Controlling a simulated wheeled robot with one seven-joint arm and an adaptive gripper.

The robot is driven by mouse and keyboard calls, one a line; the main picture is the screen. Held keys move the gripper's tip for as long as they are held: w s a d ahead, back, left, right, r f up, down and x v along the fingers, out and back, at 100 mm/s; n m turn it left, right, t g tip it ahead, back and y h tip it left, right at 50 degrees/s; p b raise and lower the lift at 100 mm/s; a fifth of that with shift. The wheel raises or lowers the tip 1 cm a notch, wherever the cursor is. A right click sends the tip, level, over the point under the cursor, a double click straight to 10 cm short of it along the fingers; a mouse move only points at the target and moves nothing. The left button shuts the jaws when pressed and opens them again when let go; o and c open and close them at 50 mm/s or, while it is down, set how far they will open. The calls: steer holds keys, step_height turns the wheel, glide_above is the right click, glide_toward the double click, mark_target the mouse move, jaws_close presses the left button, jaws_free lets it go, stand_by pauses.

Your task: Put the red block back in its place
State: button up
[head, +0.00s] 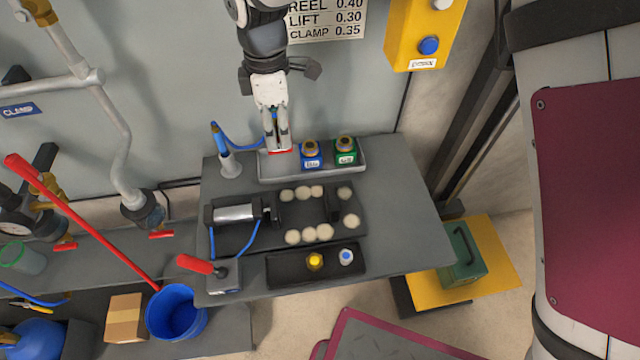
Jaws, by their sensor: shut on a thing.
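The red block (281,151) shows only as a thin red strip under my gripper (278,146). My gripper points down and is shut on it, and the fingers hide most of it. The block is at the left end of a grey tray (270,179) at the back of the table. I cannot tell whether it touches the tray floor or hangs just above it. A blue block (311,161) and a green block (346,157), each with a round brass-coloured top, stand in the tray to the right of the red one.
A blue-tipped nozzle on a stand (229,165) with a blue hose is close left of the tray. In front are a cylinder fixture (236,213) with pale discs, a red-handled lever (195,264) and a black tray (290,268) with two buttons. The table's right side (405,230) is clear.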

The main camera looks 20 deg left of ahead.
steer(key=w+a, duration=0.1)
steer(key=a+b, duration=0.1)
steer(key=a, duration=0.1)
steer(key=shift+w, duration=0.4)
steer(key=shift+f, duration=0.1)
stand_by(0.4)
steer(key=shift+f+b, duration=2.75)
steer(key=shift+f, duration=2.4)
steer(key=o, duration=1.5)
steer(key=shift+r+p, duration=2.5)
steer(key=shift+r, duration=2.5)
